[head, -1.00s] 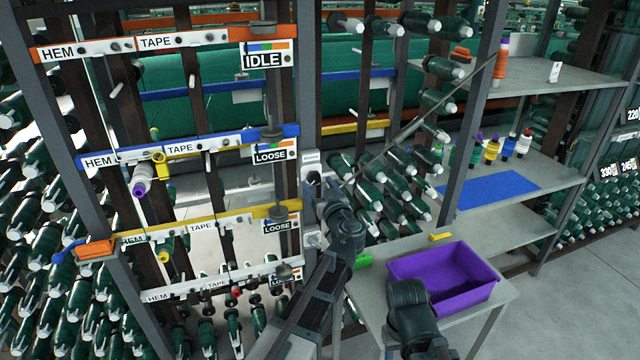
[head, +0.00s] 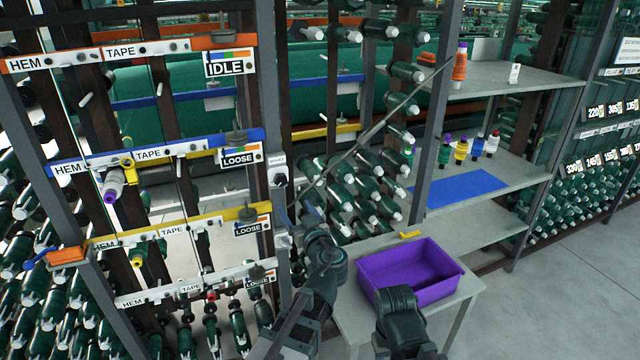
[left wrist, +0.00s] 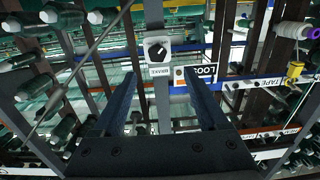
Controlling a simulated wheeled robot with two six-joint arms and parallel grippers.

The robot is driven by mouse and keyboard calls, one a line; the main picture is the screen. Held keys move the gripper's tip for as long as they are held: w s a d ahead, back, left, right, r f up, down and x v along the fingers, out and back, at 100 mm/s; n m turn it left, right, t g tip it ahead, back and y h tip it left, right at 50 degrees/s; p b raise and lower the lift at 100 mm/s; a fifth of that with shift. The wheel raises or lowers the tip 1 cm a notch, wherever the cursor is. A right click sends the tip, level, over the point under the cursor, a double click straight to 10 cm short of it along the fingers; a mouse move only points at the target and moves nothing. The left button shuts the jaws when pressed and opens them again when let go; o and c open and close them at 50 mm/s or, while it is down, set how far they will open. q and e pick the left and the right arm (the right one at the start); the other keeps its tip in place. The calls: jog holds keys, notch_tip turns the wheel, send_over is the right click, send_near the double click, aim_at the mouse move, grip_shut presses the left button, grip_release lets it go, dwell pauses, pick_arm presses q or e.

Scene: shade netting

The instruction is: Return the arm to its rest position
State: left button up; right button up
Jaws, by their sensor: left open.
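My left arm comes up from the bottom middle of the head view. Its gripper (head: 290,218) is in front of the rack post, below a small white box with a dark knob (head: 279,180). In the left wrist view the gripper (left wrist: 160,74) has its two dark fingers wide apart with nothing held. The knob box (left wrist: 158,50) shows beyond and between the fingers, apart from them. A dark link of my right arm (head: 400,312) shows at the bottom of the head view; its gripper is out of sight.
A purple bin (head: 410,275) stands on a small grey table (head: 345,310) close to my arms. A yellow piece (head: 410,235) lies behind it. The labelled rack (head: 265,90) stands at left, and shelves with spools (head: 470,200) at right. Open floor (head: 570,290) lies at lower right.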

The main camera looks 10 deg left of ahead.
pick_arm(q)
jog(key=s+d+f+m+g+h, duration=0.2)
jog(key=s+d+f+g, duration=0.15)
jog(key=s+f, duration=0.35)
jog(key=s+d+f+m+g+h, duration=0.2)
jog(key=s+f+g, duration=0.35)
jog(key=f, duration=0.35)
jog(key=s+d+f+m+g+h, duration=0.5)
jog(key=s+d+m, duration=0.2)
jog(key=s+d, duration=0.3)
jog(key=s, duration=0.2)
jog(key=shift+s+d+g, duration=0.25)
jog(key=shift+s+g, duration=0.05)
jog(key=shift+s, duration=0.05)
jog(key=shift+f, duration=0.1)
